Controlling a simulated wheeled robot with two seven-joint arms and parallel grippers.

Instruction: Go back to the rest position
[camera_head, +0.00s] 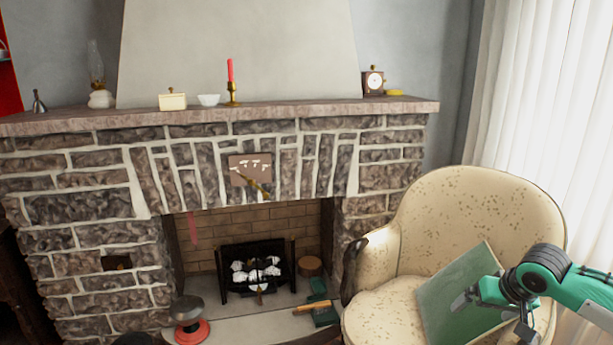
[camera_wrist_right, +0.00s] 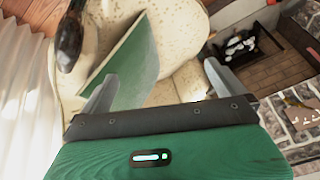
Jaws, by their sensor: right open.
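My right gripper (camera_head: 462,302) reaches in from the lower right in the head view, in front of the armchair. It also shows in the right wrist view (camera_wrist_right: 158,88), with its two grey fingers wide apart and nothing held between them. A green flat panel (camera_head: 455,290) leans on the seat of the cream armchair (camera_head: 480,205), close to the right gripper. The panel also shows in the right wrist view (camera_wrist_right: 138,62), beyond the fingers. I cannot tell the exact gap between them. My left gripper is not in view.
A red-based object (camera_head: 190,330) is on the hearth. White curtains (camera_head: 550,100) hang at right.

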